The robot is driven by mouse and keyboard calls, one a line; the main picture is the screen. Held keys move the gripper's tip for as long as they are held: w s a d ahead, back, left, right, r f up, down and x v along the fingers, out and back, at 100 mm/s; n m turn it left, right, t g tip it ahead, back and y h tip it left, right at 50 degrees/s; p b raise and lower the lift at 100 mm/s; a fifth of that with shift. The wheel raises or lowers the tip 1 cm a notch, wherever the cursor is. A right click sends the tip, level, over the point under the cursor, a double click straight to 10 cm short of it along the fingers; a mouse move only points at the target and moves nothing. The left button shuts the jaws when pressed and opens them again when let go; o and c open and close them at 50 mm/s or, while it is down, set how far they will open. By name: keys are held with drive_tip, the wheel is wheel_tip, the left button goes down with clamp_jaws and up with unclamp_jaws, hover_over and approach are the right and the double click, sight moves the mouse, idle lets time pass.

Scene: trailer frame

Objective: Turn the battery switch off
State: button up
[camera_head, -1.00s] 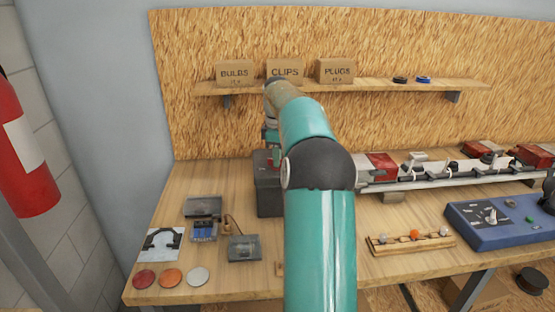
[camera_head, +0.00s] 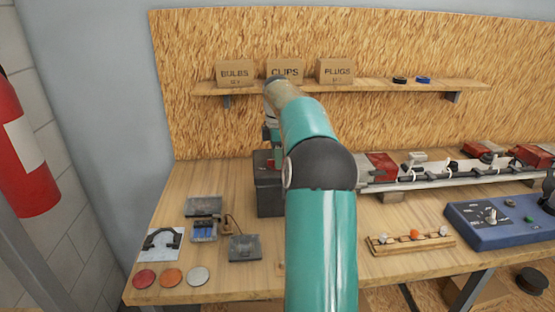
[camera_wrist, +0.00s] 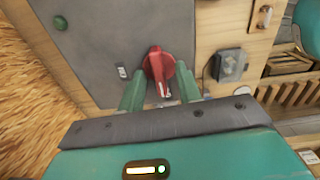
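The battery switch is a red rotary knob (camera_wrist: 158,68) on the grey top of a box (camera_wrist: 105,35). Its raised handle points toward the lower edge of the wrist view. My gripper (camera_wrist: 161,72) is over it, with one green finger on each side of the knob. The fingers stand apart, wider than the handle. I cannot tell whether either finger touches the knob. In the head view the dark grey box (camera_head: 268,196) stands on the bench left of my arm, which hides part of it and most of the gripper.
On the bench (camera_head: 230,286) are small grey boxes (camera_head: 203,206), coloured discs (camera_head: 171,277), a bulb rack (camera_head: 410,243) and a blue control panel (camera_head: 500,221). A shelf (camera_head: 375,86) with cartons runs above. A light bar (camera_head: 440,180) lies right of my arm.

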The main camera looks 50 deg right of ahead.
idle(0.3)
drive_tip(key=shift+r, duration=2.9)
